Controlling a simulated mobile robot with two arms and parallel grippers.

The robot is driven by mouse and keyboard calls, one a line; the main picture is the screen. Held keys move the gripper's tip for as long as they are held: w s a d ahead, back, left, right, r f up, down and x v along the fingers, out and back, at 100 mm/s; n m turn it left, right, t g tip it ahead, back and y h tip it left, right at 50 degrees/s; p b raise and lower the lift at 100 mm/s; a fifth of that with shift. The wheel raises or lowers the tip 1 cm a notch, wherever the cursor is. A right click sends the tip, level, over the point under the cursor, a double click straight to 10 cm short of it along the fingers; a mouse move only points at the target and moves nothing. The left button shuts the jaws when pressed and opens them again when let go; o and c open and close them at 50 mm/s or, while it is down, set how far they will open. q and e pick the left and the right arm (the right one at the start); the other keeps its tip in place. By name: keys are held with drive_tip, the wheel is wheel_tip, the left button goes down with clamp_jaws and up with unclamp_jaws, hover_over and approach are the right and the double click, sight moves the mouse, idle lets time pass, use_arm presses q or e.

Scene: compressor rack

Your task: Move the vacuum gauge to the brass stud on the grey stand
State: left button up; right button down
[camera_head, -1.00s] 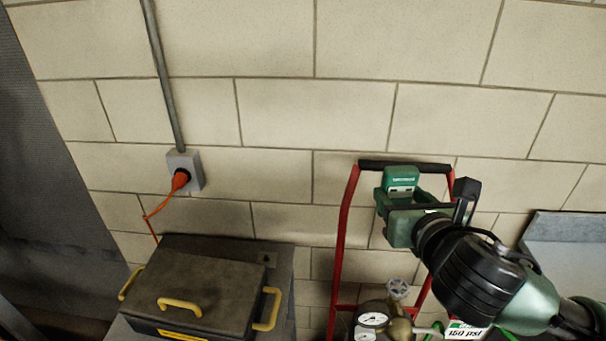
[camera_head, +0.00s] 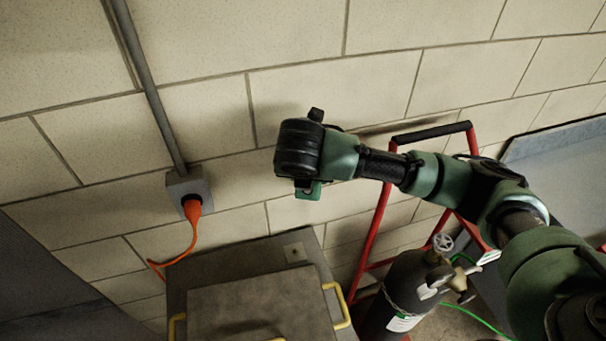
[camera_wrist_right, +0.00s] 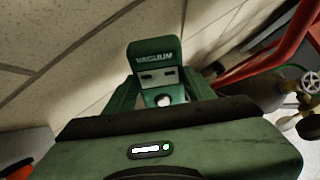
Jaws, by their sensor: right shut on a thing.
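The vacuum gauge (camera_wrist_right: 154,55) is a green block marked VACUUM with a pale face, seen in the right wrist view. My right gripper (camera_wrist_right: 161,98) is shut on it, with a finger on either side. In the head view my wrist hides most of the gripper; a green piece shows below it, and I cannot tell whether it is gauge or gripper. The grey stand (camera_head: 182,283) is below the gripper. On its top, near the back right, is a small pale plate (camera_head: 295,252) with a dot; I cannot tell if this is the brass stud. My left gripper is not in view.
A grey box (camera_head: 265,305) with yellow handles sits on the stand. Behind are a block wall and an outlet (camera_head: 187,187) with an orange plug and cable. A red hand truck (camera_head: 378,220) with a dark cylinder (camera_head: 398,295) stands to the right, below my arm.

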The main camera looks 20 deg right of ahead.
sight(308, 195)
drive_tip(key=m+g, duration=0.1)
drive_tip(key=f+m+g+p, duration=0.1)
drive_tip(key=m+g+y+p, duration=0.1)
drive_tip(key=m+g, duration=0.1)
drive_tip(key=shift+a+f, duration=0.2)
drive_tip(key=shift+f, duration=0.1)
drive_tip(key=m+y+p, duration=0.1)
drive_tip(key=m, duration=0.1)
drive_tip(key=s+f+m+g+y+p, duration=0.1)
drive_tip(key=m+y+p, duration=0.1)
drive_tip(key=m+g+y+p, duration=0.1)
drive_tip(key=m, duration=0.1)
drive_tip(key=shift+s+d+f+m+y, duration=0.25)
drive_tip(key=shift+s+d+m+y, duration=0.05)
drive_tip(key=shift+d+y, duration=0.1)
drive_tip(key=shift+a+m+y+p, duration=0.1)
drive_tip(key=shift+m+y+p, duration=0.35)
drive_tip(key=shift+m, duration=0.25)
drive_tip(key=shift+a+f+m, duration=0.1)
drive_tip(key=shift+a+m, duration=0.15)
drive_tip(key=shift+m, duration=0.15)
drive_tip(key=shift+w+a+f, duration=0.15)
drive_tip(key=shift+f, duration=0.35)
drive_tip(key=shift+f+b, duration=0.4)
drive_tip(key=shift+b, duration=0.05)
wheel_tip(308, 195, down, 14)
drive_tip(key=b, duration=1)
